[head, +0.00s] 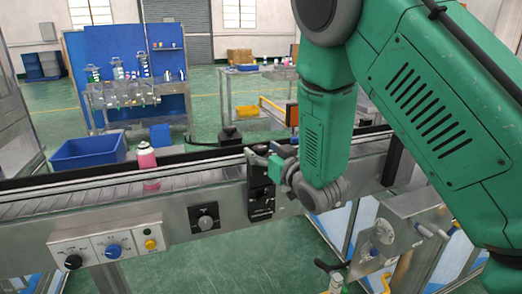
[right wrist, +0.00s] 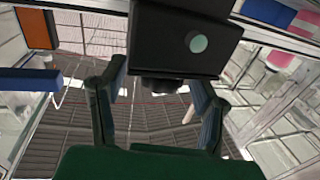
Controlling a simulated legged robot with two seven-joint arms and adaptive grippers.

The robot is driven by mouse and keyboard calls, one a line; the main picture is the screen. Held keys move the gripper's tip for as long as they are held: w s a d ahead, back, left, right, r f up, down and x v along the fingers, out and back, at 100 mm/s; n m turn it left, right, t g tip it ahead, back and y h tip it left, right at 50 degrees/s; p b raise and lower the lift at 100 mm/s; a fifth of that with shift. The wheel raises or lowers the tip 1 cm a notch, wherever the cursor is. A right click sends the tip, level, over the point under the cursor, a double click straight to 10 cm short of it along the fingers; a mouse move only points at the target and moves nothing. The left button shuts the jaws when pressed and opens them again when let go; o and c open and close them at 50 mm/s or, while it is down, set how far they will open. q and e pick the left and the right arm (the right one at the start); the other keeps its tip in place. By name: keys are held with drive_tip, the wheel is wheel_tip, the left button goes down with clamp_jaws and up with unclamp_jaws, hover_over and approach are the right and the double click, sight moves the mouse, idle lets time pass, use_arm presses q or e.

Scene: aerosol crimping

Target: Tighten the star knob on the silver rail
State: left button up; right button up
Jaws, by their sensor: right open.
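My right gripper (head: 265,160) comes down over the front edge of the silver rail (head: 120,215), beside the top of a black block (head: 261,192) fixed to the rail's face. In the right wrist view, its two fingers stand apart and open, with the black block (right wrist: 185,45) beyond and between their tips. A pale green round spot shows on that block, and a small dark part sticks out below it. A dark knob (head: 206,217) on a square plate is on the rail's face, left of the block. I cannot tell which part is star-shaped. My left gripper is out of view.
A pink can (head: 147,165) stands on the conveyor, left of my gripper. A control box (head: 107,245) with black, blue and yellow controls hangs below the rail. A blue bin (head: 88,150) lies behind. A metal fixture (head: 400,230) stands at the right.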

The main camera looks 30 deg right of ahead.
drive_tip(key=shift+w, duration=0.3)
drive_tip(key=c, duration=1.2)
